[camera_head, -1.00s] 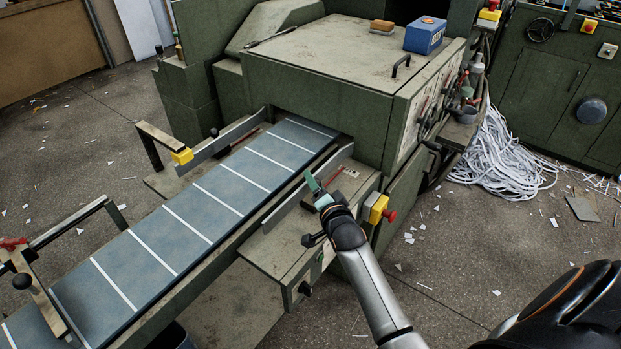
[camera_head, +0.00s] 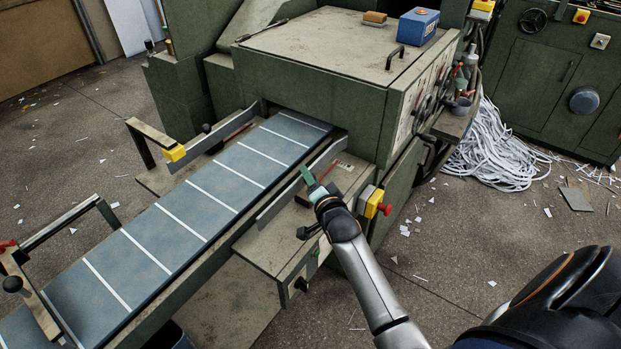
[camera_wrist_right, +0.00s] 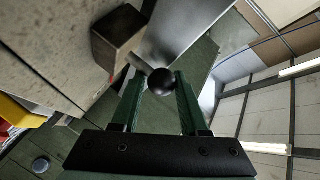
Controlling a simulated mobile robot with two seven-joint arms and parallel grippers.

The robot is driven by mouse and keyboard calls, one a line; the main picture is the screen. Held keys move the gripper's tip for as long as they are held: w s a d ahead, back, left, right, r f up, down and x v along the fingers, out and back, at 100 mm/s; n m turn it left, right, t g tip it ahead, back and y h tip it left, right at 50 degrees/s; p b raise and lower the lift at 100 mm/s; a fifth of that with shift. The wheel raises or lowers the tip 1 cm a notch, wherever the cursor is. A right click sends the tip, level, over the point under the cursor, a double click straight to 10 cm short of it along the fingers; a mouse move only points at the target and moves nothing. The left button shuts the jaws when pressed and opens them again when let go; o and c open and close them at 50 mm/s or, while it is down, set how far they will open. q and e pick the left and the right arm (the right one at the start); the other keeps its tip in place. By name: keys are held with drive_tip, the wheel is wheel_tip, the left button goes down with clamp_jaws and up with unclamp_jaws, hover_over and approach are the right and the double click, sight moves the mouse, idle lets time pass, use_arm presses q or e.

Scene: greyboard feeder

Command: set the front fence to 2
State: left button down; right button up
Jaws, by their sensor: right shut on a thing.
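The front fence (camera_head: 298,184) is a long grey metal plate along the near side of the blue belt. It also shows in the right wrist view (camera_wrist_right: 188,35). My right gripper (camera_head: 307,177), with green fingers, is at the fence's near side, above the side shelf. In the right wrist view its fingers (camera_wrist_right: 156,82) are shut on a black ball knob (camera_wrist_right: 161,83), whose stem runs to a dark block (camera_wrist_right: 118,38) beside the fence. A scale with a red pointer (camera_head: 321,176) lies just beyond the fingers; its numbers are too small to read. My left gripper is out of view.
The blue belt (camera_head: 185,212) with white lines runs into the green feeder (camera_head: 310,85). The rear fence (camera_head: 215,139) stands across the belt. A yellow box with a red button (camera_head: 373,203) stands close right of my right wrist. Paper strips (camera_head: 495,150) lie on the floor.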

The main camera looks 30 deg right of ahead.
drive_tip(key=shift+a, duration=0.2)
clamp_jaws()
drive_tip(key=shift+a+f, duration=0.15)
idle(0.3)
drive_tip(key=shift+s+p, duration=0.1)
drive_tip(key=shift+p, duration=0.3)
drive_tip(key=shift+s+d+p, duration=0.2)
drive_tip(key=shift+s+p, duration=0.15)
drive_tip(key=shift+f, duration=0.1)
drive_tip(key=o, duration=1)
unclamp_jaws()
drive_tip(key=shift+c, duration=0.2)
